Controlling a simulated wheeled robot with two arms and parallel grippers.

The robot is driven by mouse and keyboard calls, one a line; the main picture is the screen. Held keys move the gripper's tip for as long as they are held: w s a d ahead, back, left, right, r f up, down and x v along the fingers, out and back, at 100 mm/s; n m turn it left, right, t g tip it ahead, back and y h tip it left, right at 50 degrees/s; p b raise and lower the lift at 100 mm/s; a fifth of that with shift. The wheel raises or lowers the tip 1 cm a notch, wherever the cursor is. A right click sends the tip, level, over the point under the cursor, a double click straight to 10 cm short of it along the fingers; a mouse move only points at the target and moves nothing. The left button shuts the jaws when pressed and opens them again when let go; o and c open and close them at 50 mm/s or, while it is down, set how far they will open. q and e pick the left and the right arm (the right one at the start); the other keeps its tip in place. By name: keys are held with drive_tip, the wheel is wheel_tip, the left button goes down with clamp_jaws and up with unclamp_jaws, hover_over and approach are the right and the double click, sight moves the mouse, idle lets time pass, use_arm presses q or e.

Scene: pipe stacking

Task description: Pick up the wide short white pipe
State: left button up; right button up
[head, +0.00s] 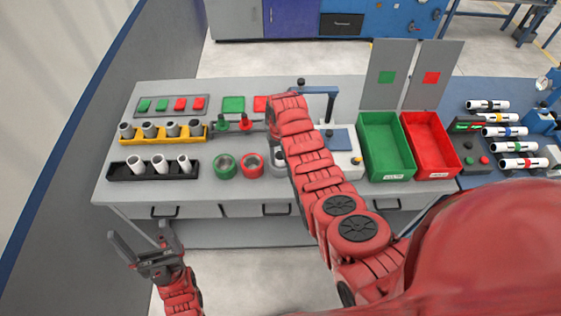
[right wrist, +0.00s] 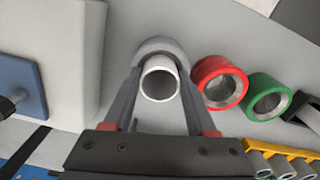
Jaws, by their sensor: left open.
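A white pipe (right wrist: 160,84) stands upright, open end up, inside a wider grey ring (right wrist: 158,46) in the right wrist view. My right gripper (right wrist: 159,72) has one finger on each side of this pipe, very close to its wall. Whether the fingers press on it is not clear. In the head view my right arm hides most of this spot; only part of the grey ring (head: 279,156) shows. Three white pipes (head: 160,164) stand in a black rack (head: 120,171) on the left. My left gripper (head: 142,240) is open and empty, in front of the table.
A green ring (head: 225,166) and a red ring (head: 252,165) stand beside the grey ring. A yellow rack (head: 162,138) holds several grey pipes. A green bin (head: 386,146) and a red bin (head: 430,146) stand on the right.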

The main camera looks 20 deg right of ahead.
drive_tip(key=c, duration=0.7)
drive_tip(key=shift+r, duration=0.1)
drive_tip(key=shift+c, duration=0.2)
drive_tip(key=shift+r+b, duration=0.55)
drive_tip(key=shift+r, duration=0.4)
wheel_tip(320, 180, up, 5)
drive_tip(key=shift+w+b, duration=0.1)
drive_tip(key=shift+b, duration=0.8)
wheel_tip(320, 180, up, 2)
drive_tip(key=shift+a+p, duration=0.1)
drive_tip(key=shift+p, duration=0.65)
drive_tip(key=shift+r+p, duration=0.4)
drive_tip(key=shift+r, duration=0.15)
